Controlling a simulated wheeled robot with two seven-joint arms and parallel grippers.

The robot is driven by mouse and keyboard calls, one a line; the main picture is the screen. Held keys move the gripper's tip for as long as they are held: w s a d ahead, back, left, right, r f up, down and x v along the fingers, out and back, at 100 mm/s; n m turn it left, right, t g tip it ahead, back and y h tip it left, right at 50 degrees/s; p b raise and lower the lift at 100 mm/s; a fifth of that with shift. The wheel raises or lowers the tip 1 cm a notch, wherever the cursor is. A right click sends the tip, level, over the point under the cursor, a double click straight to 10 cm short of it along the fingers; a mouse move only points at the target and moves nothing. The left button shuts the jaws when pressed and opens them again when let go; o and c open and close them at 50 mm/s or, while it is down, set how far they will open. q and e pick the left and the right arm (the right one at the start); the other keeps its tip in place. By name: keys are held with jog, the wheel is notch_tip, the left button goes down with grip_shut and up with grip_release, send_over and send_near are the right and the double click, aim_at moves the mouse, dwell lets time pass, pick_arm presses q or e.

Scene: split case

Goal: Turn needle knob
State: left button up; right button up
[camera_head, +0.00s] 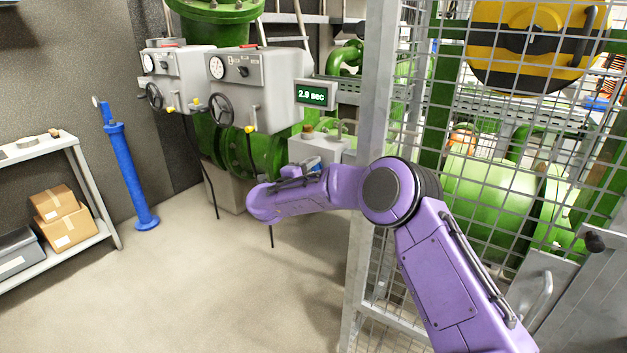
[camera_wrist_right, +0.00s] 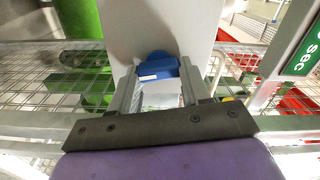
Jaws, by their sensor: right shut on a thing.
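The needle knob (camera_wrist_right: 158,65) is a small blue knob with a pale stripe on its front, seen in the right wrist view against a light grey panel. My right gripper (camera_wrist_right: 157,74) is shut on it, with one grey finger on each side. In the head view my purple right arm reaches in from the lower right and bends left. Its hand is near a grey box (camera_head: 318,150) below the display; the fingertips and the knob are not clear there. My left gripper is not in view.
A green-lit display (camera_head: 315,95) seems to read "2.9 sec". Two grey control boxes with gauges and black handwheels (camera_head: 216,110) stand left of it. A mesh fence with a grey post (camera_head: 372,120) rises close behind my arm.

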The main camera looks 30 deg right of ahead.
jog(key=shift+f+m+b, duration=0.15)
jog(key=shift+m+b, duration=0.75)
jog(key=shift+m, duration=0.2)
jog(key=o, duration=1.1)
jog(key=shift+c, duration=0.2)
jog(key=shift+a, duration=0.1)
jog(key=b+v, duration=0.1)
jog(key=v, duration=0.9)
jog(key=shift+a, duration=0.2)
jog(key=shift+s, duration=0.1)
